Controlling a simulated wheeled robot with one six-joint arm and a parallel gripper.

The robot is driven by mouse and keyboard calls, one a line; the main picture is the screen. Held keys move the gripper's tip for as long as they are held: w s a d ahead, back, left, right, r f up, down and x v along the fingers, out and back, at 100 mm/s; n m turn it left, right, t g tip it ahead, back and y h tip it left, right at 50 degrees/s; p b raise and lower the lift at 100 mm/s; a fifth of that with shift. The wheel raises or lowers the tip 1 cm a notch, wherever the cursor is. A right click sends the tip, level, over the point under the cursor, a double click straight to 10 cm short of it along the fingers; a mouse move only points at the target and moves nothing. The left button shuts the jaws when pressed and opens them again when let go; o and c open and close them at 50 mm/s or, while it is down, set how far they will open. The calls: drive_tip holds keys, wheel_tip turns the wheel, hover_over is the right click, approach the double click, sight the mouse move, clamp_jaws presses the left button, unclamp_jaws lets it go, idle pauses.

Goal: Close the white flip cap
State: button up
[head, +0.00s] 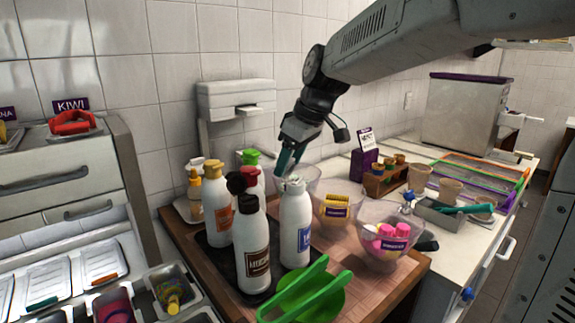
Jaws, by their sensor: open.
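The white flip cap (293,184) sits on top of a white bottle (296,230) with a blue label. The bottle stands upright at the right front of a group of bottles. The cap is small here, and I cannot tell how far its lid is raised. My gripper (286,168) is open, with its teal fingers pointing down just above and behind the cap. I cannot tell whether a finger touches the cap. The fingers hold nothing that I can see.
Bottles with brown (252,250), orange (216,205), red and green caps crowd the left side on a dark tray (213,255). A green dish with tongs (310,298) lies in front. Clear bowls with a yellow topping (334,208) and pink pieces (388,235) stand to the right.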

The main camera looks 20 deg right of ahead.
drive_tip(key=shift+x, duration=0.75)
